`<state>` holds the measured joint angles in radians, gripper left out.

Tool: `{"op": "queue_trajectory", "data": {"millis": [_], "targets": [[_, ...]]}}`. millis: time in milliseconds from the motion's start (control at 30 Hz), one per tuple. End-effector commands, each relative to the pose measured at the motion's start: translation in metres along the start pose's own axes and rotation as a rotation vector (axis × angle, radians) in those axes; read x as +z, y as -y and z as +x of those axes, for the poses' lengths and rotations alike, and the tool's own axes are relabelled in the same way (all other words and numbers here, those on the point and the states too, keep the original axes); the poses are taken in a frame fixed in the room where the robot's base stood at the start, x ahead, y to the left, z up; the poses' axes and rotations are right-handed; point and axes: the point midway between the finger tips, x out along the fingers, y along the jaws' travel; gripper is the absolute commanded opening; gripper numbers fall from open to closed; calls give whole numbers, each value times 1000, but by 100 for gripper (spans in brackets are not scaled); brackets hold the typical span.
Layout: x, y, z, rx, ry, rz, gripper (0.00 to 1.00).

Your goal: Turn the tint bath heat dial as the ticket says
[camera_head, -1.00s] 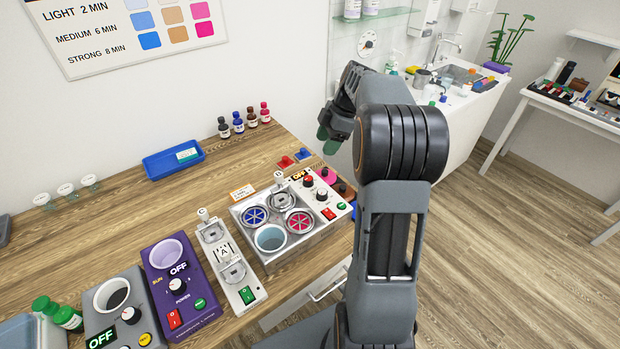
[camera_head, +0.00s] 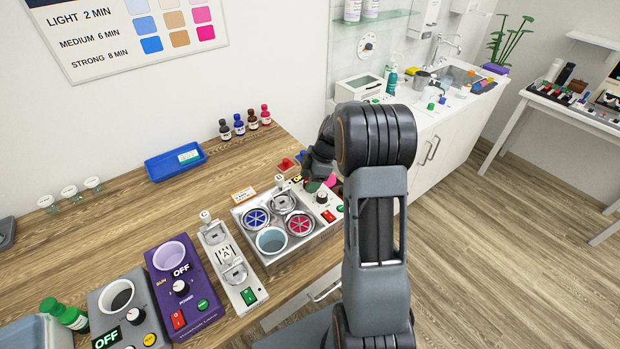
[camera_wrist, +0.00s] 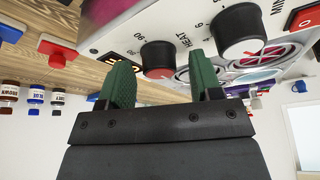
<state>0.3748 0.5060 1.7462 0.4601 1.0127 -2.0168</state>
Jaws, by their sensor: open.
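The tint bath (camera_head: 285,250) is a metal box with several round wells and a white control panel on its right. In the wrist view its heat dial (camera_wrist: 157,56), black with a red mark, sits beside the HEAT lettering. My gripper (camera_wrist: 163,78) is open, its green fingertips on either side of the dial in the picture; I cannot tell whether they touch it. In the head view my gripper (camera_head: 313,184) is over the panel and hides the heat dial. A small orange-and-white card (camera_head: 243,194) stands behind the bath; its writing is too small to read.
A second knob (camera_wrist: 240,32), marked MIN, is close to the right fingertip. A red block (camera_wrist: 57,48) is left of the panel. Purple (camera_head: 182,290) and grey (camera_head: 128,310) units stand at the left.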

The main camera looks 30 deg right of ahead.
Motion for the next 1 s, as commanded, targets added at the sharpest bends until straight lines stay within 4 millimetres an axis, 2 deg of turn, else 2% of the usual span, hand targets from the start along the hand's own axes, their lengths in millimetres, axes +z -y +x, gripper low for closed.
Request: {"op": "queue_trajectory", "data": {"millis": [300, 800, 1000], "targets": [[0, 0, 2, 1, 0, 0, 59], [0, 0, 1, 1, 0, 0, 11], [1, 0, 2, 7, 1, 15, 11]]}}
